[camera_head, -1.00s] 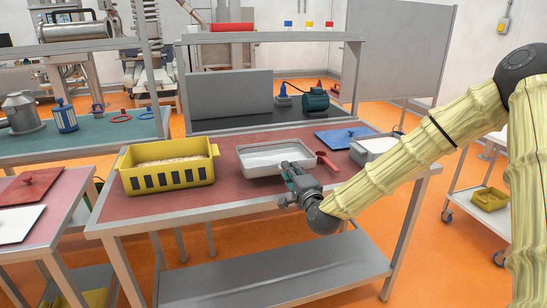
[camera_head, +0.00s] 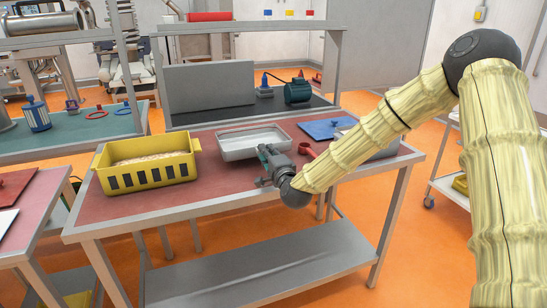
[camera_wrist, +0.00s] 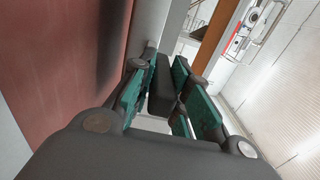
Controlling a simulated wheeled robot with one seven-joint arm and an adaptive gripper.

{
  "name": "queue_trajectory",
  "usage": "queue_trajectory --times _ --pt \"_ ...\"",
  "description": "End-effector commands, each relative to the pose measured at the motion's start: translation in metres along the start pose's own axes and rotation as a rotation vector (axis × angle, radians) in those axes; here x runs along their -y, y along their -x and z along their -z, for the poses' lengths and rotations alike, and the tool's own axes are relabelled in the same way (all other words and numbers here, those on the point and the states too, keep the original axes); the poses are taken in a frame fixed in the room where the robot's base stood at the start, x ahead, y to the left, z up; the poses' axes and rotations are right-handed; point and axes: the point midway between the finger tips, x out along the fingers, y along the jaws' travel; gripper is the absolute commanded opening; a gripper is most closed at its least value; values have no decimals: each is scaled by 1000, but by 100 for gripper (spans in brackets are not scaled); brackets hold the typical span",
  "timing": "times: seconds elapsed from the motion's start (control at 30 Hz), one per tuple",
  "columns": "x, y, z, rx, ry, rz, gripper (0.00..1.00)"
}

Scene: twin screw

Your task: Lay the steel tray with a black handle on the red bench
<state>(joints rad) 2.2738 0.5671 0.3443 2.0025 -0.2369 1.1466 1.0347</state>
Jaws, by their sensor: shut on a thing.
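The steel tray (camera_head: 236,155), pale inside, shows over the back middle of the red bench (camera_head: 200,196), beside the yellow crate. Whether its underside touches the bench top is not clear. My gripper (camera_head: 265,160) is at the tray's near right side. In the wrist view my gripper (camera_wrist: 163,88) is shut on a black bar between its green pads, which looks like the tray's black handle (camera_wrist: 162,85). The red bench top fills the left of that view. The gripper hides part of the tray's near side in the head view.
A yellow crate (camera_head: 150,176) stands left of the tray. A red scoop (camera_head: 306,149), a blue lid (camera_head: 322,130) and a grey bin (camera_head: 378,149) lie to the right. A raised shelf (camera_head: 235,113) stands behind. The front of the bench is bare.

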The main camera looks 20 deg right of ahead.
Motion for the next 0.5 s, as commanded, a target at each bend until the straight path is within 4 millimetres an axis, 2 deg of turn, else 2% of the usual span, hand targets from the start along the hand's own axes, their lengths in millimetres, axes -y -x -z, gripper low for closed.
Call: queue_trajectory --times 0.5 --pt "-3 -45 3 -3 1 3 0"
